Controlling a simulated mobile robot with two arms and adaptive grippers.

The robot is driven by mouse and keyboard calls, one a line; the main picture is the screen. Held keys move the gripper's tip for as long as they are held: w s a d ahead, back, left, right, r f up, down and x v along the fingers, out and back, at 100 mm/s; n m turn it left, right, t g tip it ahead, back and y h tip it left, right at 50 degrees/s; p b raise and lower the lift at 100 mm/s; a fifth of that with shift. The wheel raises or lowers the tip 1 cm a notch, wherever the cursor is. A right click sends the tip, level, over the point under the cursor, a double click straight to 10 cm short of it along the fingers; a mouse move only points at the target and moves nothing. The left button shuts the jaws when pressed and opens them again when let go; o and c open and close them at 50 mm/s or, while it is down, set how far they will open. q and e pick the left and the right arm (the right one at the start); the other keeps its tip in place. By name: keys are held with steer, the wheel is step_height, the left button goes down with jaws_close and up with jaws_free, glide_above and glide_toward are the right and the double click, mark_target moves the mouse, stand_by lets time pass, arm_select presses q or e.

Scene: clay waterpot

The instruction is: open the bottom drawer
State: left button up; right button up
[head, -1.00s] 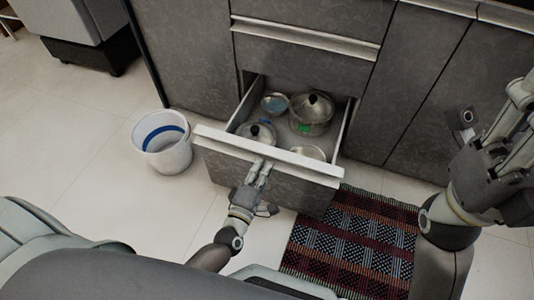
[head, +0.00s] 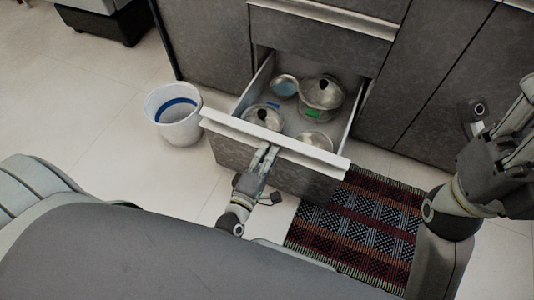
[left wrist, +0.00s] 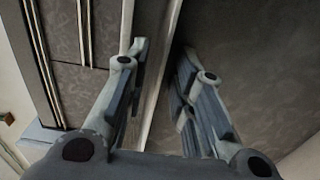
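The bottom drawer (head: 275,142) is pulled well out of the grey cabinet, with its white top edge towards me. My left gripper (head: 268,152) is at the middle of that edge. In the left wrist view, my left gripper (left wrist: 165,65) has its fingers apart, one on each side of the drawer's pale edge (left wrist: 160,85); I see no firm clamp on it. My right gripper (head: 523,110) is raised at the right, away from the drawer and partly cut off by the picture's edge.
Lidded pots (head: 322,95) and bowls (head: 284,86) are in the drawer. A white bucket (head: 173,118) with a blue band stands on the floor left of the drawer. A woven rug (head: 355,225) lies in front and to the right.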

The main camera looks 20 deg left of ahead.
arm_select(q)
steer(key=s, duration=0.7)
steer(key=shift+s+a, duration=0.15)
steer(key=shift+s, duration=0.1)
stand_by(0.5)
